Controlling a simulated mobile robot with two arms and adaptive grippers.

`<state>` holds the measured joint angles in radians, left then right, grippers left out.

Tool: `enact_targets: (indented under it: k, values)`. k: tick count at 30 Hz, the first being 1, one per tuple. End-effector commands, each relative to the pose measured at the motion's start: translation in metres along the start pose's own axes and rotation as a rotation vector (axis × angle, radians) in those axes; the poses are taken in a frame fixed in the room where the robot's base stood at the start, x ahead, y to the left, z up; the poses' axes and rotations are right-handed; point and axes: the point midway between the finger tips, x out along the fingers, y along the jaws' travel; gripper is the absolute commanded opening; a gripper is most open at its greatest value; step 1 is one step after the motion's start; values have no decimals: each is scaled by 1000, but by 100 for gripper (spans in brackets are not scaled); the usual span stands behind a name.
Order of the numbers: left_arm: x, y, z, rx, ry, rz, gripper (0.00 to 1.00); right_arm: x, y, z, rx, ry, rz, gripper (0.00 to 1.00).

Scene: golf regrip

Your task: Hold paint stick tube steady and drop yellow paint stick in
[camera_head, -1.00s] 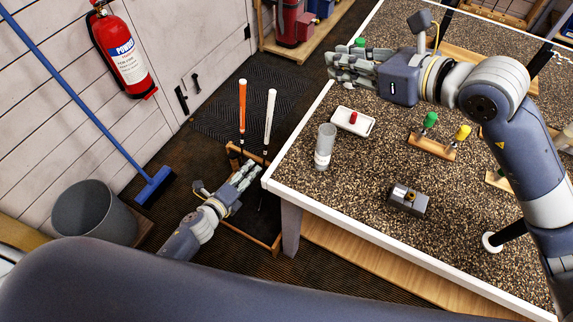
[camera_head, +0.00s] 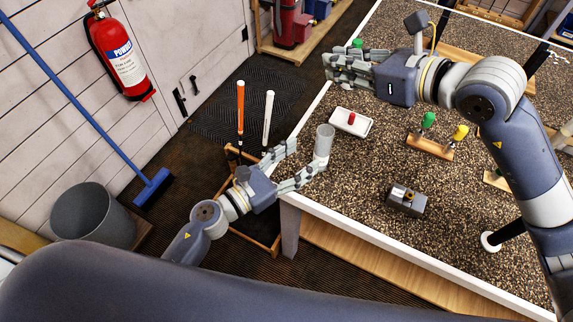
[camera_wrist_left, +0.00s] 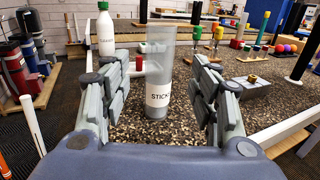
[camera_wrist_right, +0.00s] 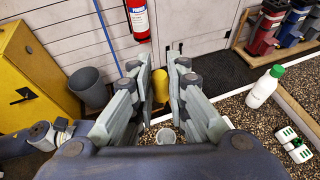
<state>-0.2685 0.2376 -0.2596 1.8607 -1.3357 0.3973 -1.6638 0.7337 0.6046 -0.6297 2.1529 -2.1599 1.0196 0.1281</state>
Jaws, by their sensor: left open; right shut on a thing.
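The clear grey paint stick tube (camera_head: 323,147) stands upright near the left edge of the speckled table. My left gripper (camera_head: 304,162) is open at the tube's height, its fingertips close to the tube. In the left wrist view the tube (camera_wrist_left: 158,97), with a "STICK" label, shows between the spread fingers. My right gripper (camera_head: 338,71) is above the table, beyond the tube. In the right wrist view it is shut on the yellow paint stick (camera_wrist_right: 160,86), and the tube's open top (camera_wrist_right: 165,136) shows lower down. The fingers hide the stick in the head view.
A white tray (camera_head: 341,126) with a red item lies right of the tube. A wooden stand (camera_head: 430,147) with green and yellow-topped items and a grey block (camera_head: 407,201) are farther right. A white bottle (camera_wrist_right: 262,88) stands beyond. Golf clubs (camera_head: 240,110) stand in a floor rack.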

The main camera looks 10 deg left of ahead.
Motion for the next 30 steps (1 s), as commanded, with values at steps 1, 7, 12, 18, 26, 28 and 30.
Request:
enact_targets:
  k: [1,7,12,18,26,28,30]
  values:
    - [12,0,1,0,-3,-1,56,0,0,0,0,0,0,5]
    - [50,1,0,-2,-2,1,56,0,0,0,0,0,0,5]
    - [72,1,0,-3,0,2,56,0,0,0,0,0,0,5]
    - [84,0,-1,-3,1,1,56,0,0,0,0,0,0,5]
    - [84,0,-1,-3,1,1,56,0,0,0,0,0,0,5]
    - [84,0,-1,-3,1,1,42,0,0,0,0,0,0,5]
    - [84,0,-1,-3,1,1,26,0,0,0,0,0,0,5]
